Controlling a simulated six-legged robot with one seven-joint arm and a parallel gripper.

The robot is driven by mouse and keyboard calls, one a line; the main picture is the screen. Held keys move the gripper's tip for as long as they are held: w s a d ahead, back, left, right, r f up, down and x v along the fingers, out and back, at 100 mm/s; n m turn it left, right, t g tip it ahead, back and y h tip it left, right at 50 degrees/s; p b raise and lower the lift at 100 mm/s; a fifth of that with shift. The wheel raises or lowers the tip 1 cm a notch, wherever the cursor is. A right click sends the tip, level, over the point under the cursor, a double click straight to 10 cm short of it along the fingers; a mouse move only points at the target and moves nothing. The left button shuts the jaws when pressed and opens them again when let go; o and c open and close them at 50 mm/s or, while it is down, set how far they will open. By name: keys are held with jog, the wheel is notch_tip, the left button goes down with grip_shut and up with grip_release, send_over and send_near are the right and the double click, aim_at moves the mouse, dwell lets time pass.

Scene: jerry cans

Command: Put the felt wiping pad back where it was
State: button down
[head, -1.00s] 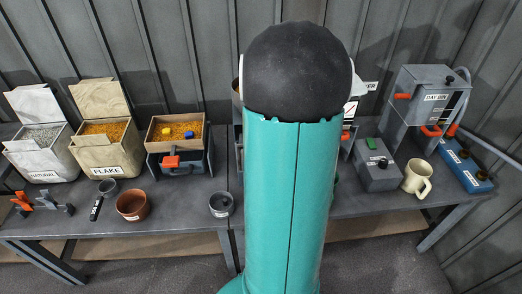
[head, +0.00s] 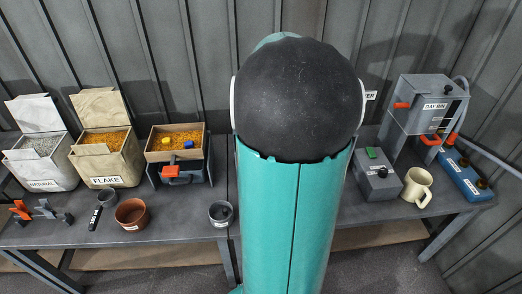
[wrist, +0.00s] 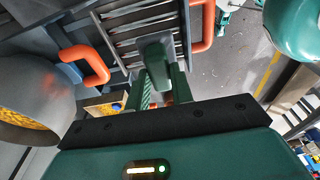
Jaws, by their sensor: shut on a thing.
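Beyond the fingers is a slatted metal grate (wrist: 138,28) with orange handles on both sides. The picture does not settle whether the block touches the grate or is held in front of it. In the head view my own arm hides the gripper and the middle of the bench.
The NATURAL bin (head: 40,168), FLAKE bin (head: 107,168) and an orange-filled box (head: 176,160) line the left. A brown pot (head: 131,214) and grey cup (head: 220,213) stand in front. A grey control box (head: 377,180), cream mug (head: 417,187) and DAY BIN machine (head: 428,105) stand right.

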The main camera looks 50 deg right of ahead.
jog(key=shift+r, duration=0.3)
